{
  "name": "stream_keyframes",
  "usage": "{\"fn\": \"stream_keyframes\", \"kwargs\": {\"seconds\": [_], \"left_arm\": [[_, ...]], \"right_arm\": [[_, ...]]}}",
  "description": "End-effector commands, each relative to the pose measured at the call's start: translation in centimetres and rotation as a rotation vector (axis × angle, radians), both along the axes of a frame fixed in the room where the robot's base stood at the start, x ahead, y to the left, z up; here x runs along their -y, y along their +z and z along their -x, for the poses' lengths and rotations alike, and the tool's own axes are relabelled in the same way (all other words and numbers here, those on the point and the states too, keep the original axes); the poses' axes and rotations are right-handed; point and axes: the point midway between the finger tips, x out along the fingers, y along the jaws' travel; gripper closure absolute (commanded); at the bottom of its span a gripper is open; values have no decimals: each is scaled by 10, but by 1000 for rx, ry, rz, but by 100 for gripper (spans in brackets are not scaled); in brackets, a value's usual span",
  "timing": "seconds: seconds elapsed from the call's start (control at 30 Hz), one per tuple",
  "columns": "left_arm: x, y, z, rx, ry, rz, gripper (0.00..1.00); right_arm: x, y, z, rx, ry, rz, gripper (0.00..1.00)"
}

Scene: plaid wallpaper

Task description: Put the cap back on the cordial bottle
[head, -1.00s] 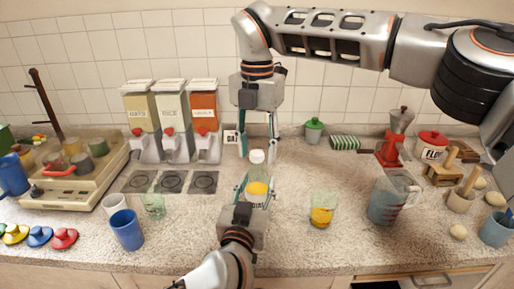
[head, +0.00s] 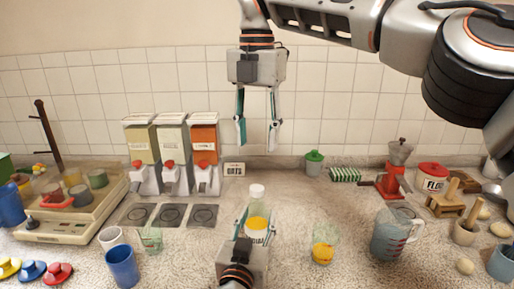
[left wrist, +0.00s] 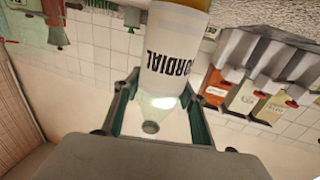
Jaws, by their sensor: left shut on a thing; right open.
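The cordial bottle (head: 256,222) holds yellow-orange liquid and stands roughly upright in the front middle. A whitish cap (head: 257,190) shows at its top; I cannot tell how firmly it sits. My left gripper (head: 255,232) is shut around the bottle's body and partly hides it. In the left wrist view the bottle (left wrist: 180,50) shows its CORDIAL label between the fingers, and its pale upper end is partly blurred. My right gripper (head: 257,132) is open and empty, well above the bottle, against the tiled wall.
A glass of orange drink (head: 323,253) and a measuring jug (head: 393,236) stand to the right. Dispensers (head: 173,160) line the back.

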Motion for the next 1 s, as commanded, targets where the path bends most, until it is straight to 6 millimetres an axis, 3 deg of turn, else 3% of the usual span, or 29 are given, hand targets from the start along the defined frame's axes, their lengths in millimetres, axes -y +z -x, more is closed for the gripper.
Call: {"fn": "stream_keyframes", "kwargs": {"seconds": [0.3,0.33,0.4,0.77,1.0], "left_arm": [[0,-1,0,-1,0,0,100],[0,-1,0,-1,0,0,52],[0,-1,0,-1,0,0,40],[0,0,2,-1,0,0,40],[-7,-1,33,-2,-3,1,40]], "right_arm": [[0,2,0,0,1,0,59],[0,2,0,0,1,0,59],[0,2,0,0,0,0,59],[0,2,0,0,0,0,59],[0,2,0,0,0,0,59]]}}
